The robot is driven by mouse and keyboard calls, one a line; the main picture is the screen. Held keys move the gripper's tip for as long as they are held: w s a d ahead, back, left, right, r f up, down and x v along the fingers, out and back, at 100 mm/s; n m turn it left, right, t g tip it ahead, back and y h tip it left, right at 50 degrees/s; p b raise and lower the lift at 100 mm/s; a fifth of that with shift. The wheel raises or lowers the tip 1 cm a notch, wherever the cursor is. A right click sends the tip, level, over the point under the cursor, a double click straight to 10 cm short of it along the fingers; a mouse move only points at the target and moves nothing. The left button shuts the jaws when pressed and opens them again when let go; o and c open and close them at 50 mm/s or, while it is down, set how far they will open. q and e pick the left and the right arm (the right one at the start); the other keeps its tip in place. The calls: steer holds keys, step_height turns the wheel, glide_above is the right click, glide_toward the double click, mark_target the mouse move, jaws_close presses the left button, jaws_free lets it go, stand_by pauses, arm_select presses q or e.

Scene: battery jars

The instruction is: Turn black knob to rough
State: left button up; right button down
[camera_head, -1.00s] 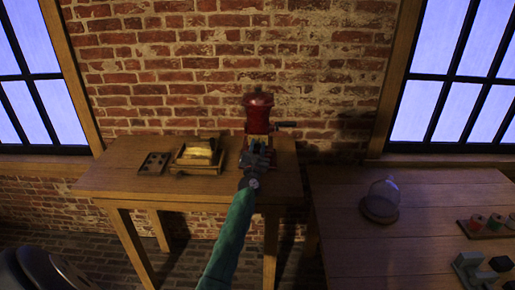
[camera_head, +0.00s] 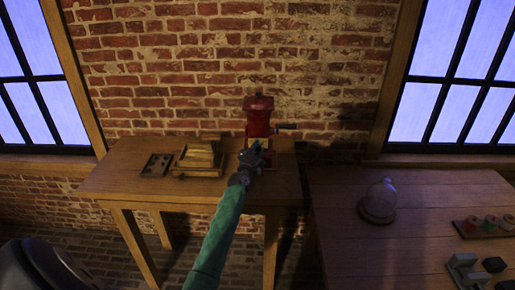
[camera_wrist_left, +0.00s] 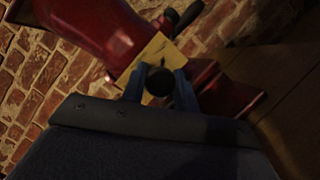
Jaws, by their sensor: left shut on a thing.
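A red grinder-like machine (camera_head: 259,115) stands on the wooden table at the back wall, with a dark side handle (camera_head: 287,126) pointing right. In the left wrist view its red body (camera_wrist_left: 105,35) looks tilted, and a yellowish plate (camera_wrist_left: 157,50) sits behind the black knob (camera_wrist_left: 160,81). My left gripper (camera_head: 253,152) is in front of the machine. In the left wrist view its blue fingers (camera_wrist_left: 160,88) are on either side of the knob, shut on it. The marks on the plate are too small to read. My right gripper is out of view.
A wooden block-like piece on a base (camera_head: 199,158) and a dark plate with holes (camera_head: 156,165) lie left of the machine. On the right table (camera_head: 430,235) are a glass dome (camera_head: 380,198), a rack of spools (camera_head: 487,225) and grey blocks (camera_head: 467,270).

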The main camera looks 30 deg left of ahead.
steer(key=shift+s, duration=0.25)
arm_select(q)
steer(key=shift+f, duration=0.1)
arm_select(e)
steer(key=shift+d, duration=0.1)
arm_select(q)
steer(key=o, duration=0.9)
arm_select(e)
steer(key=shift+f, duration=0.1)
arm_select(q)
steer(key=shift+s, duration=0.2)
steer(key=b+v, duration=0.2)
steer(key=v, duration=0.5)
steer(key=shift+s+b, duration=0.2)
steer(key=shift+b, duration=0.2)
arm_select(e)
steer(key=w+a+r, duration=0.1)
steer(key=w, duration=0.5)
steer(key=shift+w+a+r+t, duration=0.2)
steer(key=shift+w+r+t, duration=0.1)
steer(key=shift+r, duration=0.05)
arm_select(q)
steer(key=shift+d, duration=0.1)
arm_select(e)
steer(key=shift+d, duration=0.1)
